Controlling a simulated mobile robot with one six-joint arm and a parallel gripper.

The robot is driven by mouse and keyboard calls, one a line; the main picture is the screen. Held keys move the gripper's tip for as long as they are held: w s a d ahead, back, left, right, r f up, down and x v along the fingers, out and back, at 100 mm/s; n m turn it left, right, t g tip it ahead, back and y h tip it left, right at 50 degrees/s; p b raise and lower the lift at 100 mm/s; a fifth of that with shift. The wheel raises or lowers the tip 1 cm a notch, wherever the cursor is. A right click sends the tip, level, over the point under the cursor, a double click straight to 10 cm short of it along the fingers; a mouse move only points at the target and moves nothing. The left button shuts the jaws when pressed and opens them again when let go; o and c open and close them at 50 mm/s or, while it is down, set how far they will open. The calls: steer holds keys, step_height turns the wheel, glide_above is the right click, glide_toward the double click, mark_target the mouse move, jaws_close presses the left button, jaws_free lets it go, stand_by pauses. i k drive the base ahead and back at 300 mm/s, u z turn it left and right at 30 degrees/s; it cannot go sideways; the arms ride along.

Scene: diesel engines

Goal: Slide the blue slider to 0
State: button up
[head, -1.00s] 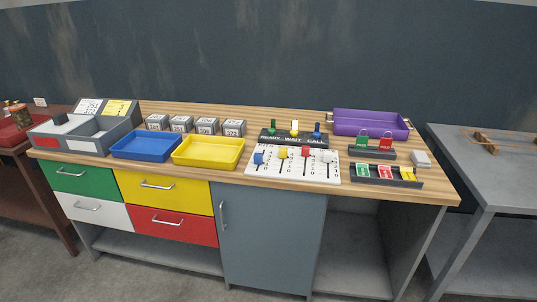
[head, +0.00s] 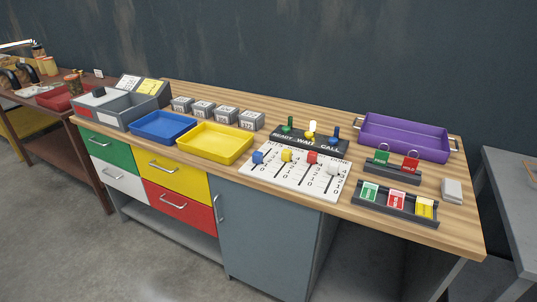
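The blue slider (head: 258,157) is a small blue knob at the left end of a white slider panel (head: 296,180) on the wooden workbench. It sits near the upper end of its slot. A column of small digits runs beside each slot, too small to read surely. To its right on the same panel are a yellow slider (head: 287,155), a red slider (head: 312,157) and a white slider (head: 334,169). My gripper is not in view.
A black READY-WAIT-CALL switch panel (head: 303,138) stands just behind the sliders. A yellow tray (head: 214,158) lies to the left. A dark rack with coloured cards (head: 396,217) and a purple tray (head: 404,151) are to the right. Floor (head: 130,262) shows at front left.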

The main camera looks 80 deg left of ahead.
mark_target(257, 157)
steer(key=u, duration=0.4)
steer(key=i, duration=0.3)
steer(key=u, duration=0.45)
steer(key=k, duration=0.15)
steer(key=u, duration=2.25)
steer(key=k, duration=0.15)
steer(key=u, duration=1.1)
